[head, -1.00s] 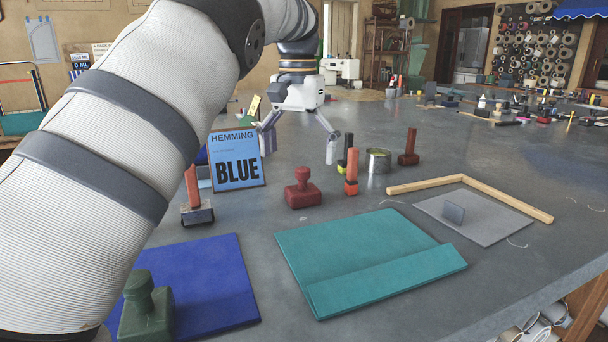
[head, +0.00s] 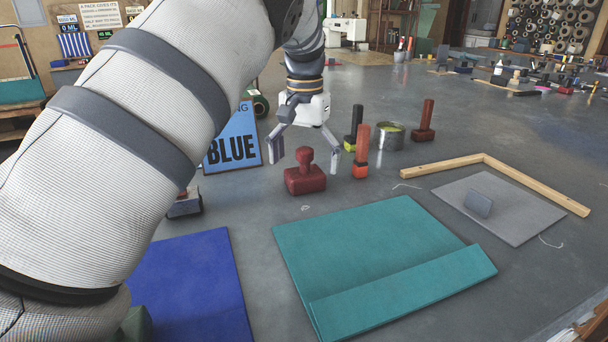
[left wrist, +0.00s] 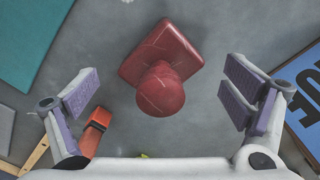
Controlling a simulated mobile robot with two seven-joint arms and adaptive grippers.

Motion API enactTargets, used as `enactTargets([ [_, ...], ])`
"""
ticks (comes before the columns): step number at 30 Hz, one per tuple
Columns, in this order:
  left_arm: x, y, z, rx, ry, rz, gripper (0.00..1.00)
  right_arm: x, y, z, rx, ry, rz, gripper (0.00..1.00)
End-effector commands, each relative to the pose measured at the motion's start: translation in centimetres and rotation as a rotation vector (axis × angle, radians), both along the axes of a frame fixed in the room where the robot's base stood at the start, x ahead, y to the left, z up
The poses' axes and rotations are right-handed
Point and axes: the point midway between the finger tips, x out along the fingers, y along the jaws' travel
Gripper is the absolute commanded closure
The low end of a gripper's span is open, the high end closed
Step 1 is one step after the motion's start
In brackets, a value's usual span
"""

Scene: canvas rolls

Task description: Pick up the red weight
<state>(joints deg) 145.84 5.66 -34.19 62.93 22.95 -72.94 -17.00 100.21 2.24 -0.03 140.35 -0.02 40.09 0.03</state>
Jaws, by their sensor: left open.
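The red weight (head: 305,174) stands upright on the grey table, a square base with a round knob on top. In the left wrist view the red weight (left wrist: 162,72) lies between and beyond the open fingers, its knob toward the camera. My left gripper (head: 305,156) is open and just above and behind the weight in the head view. Its fingers show on either side in the left wrist view (left wrist: 160,101), apart from the weight and holding nothing. My right gripper is in neither view.
A blue sign (head: 233,142) stands left of the weight. An orange-handled tool (head: 361,155), a tin (head: 390,136) and a red-handled tool (head: 425,122) stand to the right. A folded teal cloth (head: 370,255) and a blue cloth (head: 195,285) lie in front. A wooden angle (head: 500,172) lies at right.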

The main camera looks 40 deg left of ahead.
Motion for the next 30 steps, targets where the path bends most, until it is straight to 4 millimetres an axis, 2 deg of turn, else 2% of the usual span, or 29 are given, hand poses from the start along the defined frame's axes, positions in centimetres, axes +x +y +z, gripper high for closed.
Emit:
enactTargets([
  [4, 0.0, 0.0, -1.9, 0.000, -0.001, 0.000, 0.06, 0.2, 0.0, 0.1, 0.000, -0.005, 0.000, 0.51],
  [11, 0.0, 0.0, -2.1, 0.001, -0.003, 0.000, 0.08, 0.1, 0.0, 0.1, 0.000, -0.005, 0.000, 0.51],
  [16, 0.0, 0.0, -2.1, 0.001, -0.003, 0.000, 0.47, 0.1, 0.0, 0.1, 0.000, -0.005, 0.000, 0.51],
  [17, 0.0, 0.0, -2.1, 0.001, -0.003, 0.000, 0.48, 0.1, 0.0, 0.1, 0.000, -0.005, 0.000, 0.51],
  [26, 0.1, 0.0, -1.8, 0.002, -0.007, 0.000, 0.49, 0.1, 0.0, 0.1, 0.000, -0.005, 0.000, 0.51],
  [30, 0.2, 0.0, -0.9, 0.002, -0.009, -0.001, 0.49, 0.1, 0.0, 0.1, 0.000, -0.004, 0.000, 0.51],
])
